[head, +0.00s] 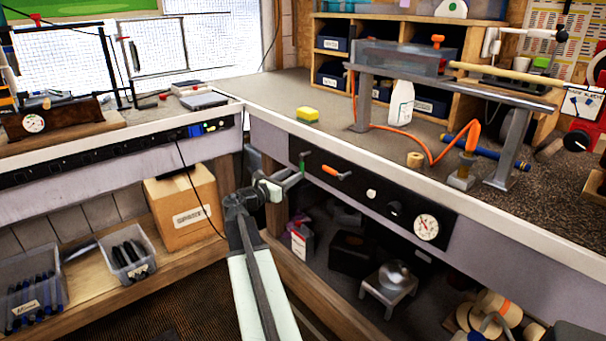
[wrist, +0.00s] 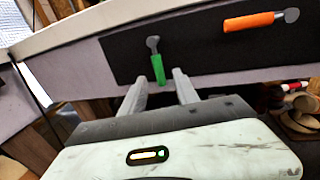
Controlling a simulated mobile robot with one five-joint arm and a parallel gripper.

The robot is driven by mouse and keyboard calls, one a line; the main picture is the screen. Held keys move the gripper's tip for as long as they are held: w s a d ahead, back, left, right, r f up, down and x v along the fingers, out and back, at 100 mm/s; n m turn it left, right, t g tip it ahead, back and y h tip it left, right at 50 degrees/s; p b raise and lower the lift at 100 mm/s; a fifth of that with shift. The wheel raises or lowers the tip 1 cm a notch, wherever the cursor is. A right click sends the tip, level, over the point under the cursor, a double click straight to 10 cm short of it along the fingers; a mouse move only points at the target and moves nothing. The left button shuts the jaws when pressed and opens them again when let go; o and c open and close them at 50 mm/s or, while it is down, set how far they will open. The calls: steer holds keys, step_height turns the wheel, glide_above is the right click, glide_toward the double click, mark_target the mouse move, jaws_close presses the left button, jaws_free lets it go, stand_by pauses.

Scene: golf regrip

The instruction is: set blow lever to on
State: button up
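A green-handled lever (head: 302,162) sits at the left end of the black panel (head: 380,204) on the bench front. In the wrist view the green handle (wrist: 157,68) hangs down from its grey pivot. An orange-handled lever (head: 336,172) is to its right; in the wrist view its handle (wrist: 250,22) lies nearly level, pivot at right. I cannot read which one is the blow lever. My gripper (head: 288,184) is open at the green lever. In the wrist view the fingertips (wrist: 159,75) stand either side of the green handle's lower end, with gaps; I cannot tell the depth or any contact.
A knob (head: 395,209) and a round gauge (head: 427,227) are farther right on the panel. The white bench edge (head: 350,165) runs above it. A cardboard box (head: 183,205) stands on the left lower shelf. A stool (head: 388,291) stands below the bench.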

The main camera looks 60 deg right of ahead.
mark_target(301, 170)
steer(key=d, duration=0.6)
steer(key=shift+s+d, duration=0.25)
steer(key=shift+s, duration=0.15)
jaws_close()
steer(key=shift+s+f, duration=0.1)
steer(key=shift+s, duration=0.05)
stand_by(0.7)
